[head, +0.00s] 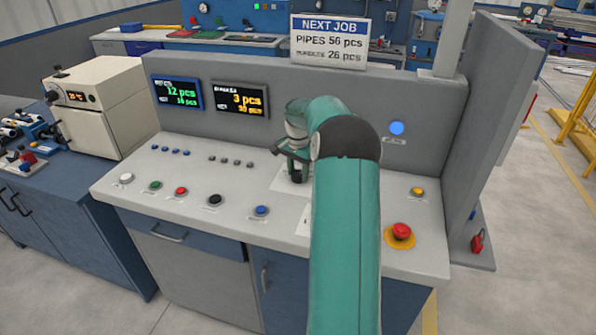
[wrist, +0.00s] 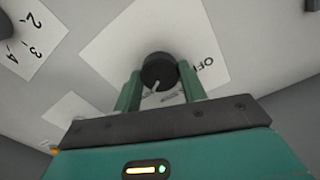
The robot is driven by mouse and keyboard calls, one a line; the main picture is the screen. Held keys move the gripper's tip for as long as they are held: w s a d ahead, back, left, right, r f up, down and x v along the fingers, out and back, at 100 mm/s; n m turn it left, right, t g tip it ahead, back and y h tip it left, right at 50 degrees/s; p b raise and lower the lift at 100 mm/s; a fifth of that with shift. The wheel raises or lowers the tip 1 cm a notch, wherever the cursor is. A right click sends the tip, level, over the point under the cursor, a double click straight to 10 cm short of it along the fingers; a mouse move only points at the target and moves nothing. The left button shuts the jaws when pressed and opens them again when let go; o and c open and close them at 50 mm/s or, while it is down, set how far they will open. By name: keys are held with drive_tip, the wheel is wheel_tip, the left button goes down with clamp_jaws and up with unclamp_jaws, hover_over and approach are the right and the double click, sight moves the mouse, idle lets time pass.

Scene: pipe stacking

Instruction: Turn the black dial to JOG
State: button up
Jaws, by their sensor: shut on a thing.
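The black dial (wrist: 159,72) sits on a white label plate (wrist: 130,42) in the wrist view. A light pointer mark shows on the dial's near side. The word OFF is readable on the plate to the right of the dial; other lettering below the dial is partly covered and too blurred to read. My gripper (wrist: 160,88) is shut on the dial, with one green finger on each side of it. In the head view my gripper (head: 297,165) is over the console's white plate, and my arm hides most of that area.
A second label with numbers (wrist: 22,40) lies at the upper left of the wrist view. The console (head: 140,205) has several coloured buttons along its front, a red mushroom button (head: 401,231) at right, and two displays on its back panel. A wall (head: 495,130) stands at right.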

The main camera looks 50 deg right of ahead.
drive_tip(key=shift+n, duration=0.5)
drive_tip(key=n, duration=0.2)
drive_tip(key=shift+n, duration=0.4)
drive_tip(key=n, duration=0.8)
drive_tip(key=shift+n, duration=2)
drive_tip(key=o, duration=1)
